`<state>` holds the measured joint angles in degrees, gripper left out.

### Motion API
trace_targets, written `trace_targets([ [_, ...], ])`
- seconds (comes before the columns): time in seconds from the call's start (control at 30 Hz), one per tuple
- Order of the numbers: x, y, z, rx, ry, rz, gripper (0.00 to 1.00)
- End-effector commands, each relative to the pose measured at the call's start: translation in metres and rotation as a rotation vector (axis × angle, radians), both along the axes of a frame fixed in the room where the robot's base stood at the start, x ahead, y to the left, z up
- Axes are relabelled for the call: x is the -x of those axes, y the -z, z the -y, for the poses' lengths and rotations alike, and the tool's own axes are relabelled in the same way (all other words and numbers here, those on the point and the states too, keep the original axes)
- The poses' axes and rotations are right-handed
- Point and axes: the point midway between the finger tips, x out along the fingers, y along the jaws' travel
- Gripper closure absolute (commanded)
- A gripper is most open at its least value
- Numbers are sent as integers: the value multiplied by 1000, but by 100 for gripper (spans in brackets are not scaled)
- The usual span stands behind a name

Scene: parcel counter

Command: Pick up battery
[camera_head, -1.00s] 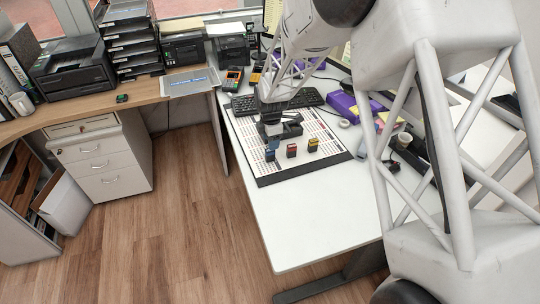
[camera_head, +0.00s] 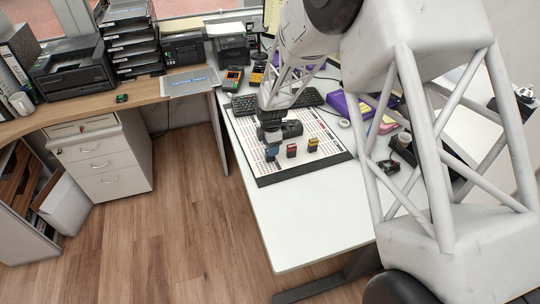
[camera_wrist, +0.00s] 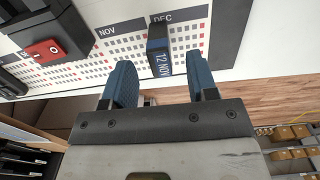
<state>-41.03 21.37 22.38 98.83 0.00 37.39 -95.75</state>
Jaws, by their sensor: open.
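No object is clearly marked as a battery, so I cannot tell which one it is. In the wrist view, a small dark block with blue faces (camera_wrist: 159,48), lettered "12 NOV", stands on the printed calendar board (camera_wrist: 190,24). My gripper (camera_wrist: 161,75) is open, its two blue fingers on either side of the block's near end. The block looks unheld, with a gap visible at each finger. In the head view my gripper (camera_head: 270,150) is low over the board's left part, where its fingers and the blue block are hard to tell apart.
A red block (camera_head: 291,150) and a yellow block (camera_head: 312,145) stand on the board to the right. A black device (camera_head: 291,129) is behind them; a red switch (camera_wrist: 45,50) on a black body shows in the wrist view. The white desk's front (camera_head: 300,220) is clear.

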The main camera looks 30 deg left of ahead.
Motion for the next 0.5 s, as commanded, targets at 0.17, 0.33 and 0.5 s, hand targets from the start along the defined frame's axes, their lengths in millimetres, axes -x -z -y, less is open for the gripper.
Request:
trace_targets([
  [0.17, 1, 17, -1, 1, 0, -1, 47],
  [0.33, 2, 36, -2, 1, 0, -1, 47],
  [0.5, 1, 45, -2, 0, 0, 0, 47],
])
